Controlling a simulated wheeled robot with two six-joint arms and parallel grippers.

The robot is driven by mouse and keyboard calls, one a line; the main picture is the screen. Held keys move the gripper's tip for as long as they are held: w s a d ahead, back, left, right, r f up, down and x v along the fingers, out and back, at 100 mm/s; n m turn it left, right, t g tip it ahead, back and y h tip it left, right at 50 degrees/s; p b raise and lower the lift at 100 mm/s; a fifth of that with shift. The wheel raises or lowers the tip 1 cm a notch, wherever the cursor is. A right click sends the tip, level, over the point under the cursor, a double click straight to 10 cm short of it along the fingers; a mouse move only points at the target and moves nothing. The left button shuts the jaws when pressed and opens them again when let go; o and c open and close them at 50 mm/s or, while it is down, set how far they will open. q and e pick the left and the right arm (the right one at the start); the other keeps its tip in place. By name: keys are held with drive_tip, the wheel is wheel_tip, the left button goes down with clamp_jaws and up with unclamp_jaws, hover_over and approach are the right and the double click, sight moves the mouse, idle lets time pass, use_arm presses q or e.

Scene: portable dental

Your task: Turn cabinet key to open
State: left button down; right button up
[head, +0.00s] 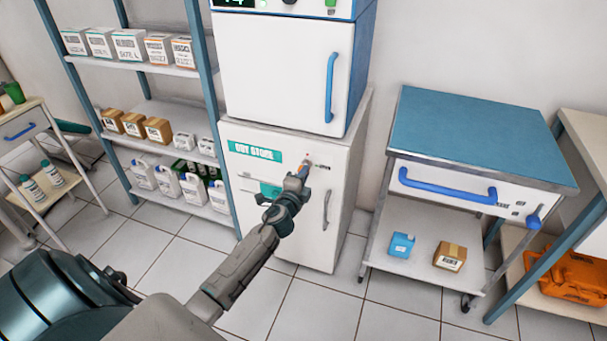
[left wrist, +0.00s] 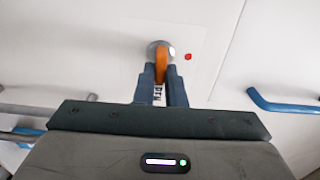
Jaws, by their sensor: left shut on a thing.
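The white cabinet (head: 255,185) with a green label stands at the middle of the head view, its door closed. My left gripper (head: 303,171) reaches to its upper right front. In the left wrist view my left gripper (left wrist: 161,88) is shut on the orange key (left wrist: 161,62), one dark finger on each side of it. The key sits at a round metal lock (left wrist: 170,52) on the white door. A small red dot (left wrist: 188,57) is just right of the lock. The cabinet's vertical handle (head: 326,209) is below and right of the gripper. My right gripper is not in view.
A white unit with a blue handle (head: 330,86) stands on top of the cabinet. A shelf rack (head: 180,71) with boxes and bottles is to the left. A blue-topped cart (head: 480,130) is to the right. Tiled floor (head: 330,305) lies free in front.

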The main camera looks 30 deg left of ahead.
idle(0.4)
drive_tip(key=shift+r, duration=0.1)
use_arm(q)
drive_tip(key=c, duration=1.5)
unclamp_jaws()
drive_tip(key=v, duration=1)
drive_tip(key=shift+s+d+b, duration=0.2)
drive_tip(key=shift+s+b, duration=0.15)
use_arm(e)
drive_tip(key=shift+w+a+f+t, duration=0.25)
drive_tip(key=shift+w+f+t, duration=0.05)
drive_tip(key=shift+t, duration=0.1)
use_arm(q)
drive_tip(key=shift+s+f, duration=0.1)
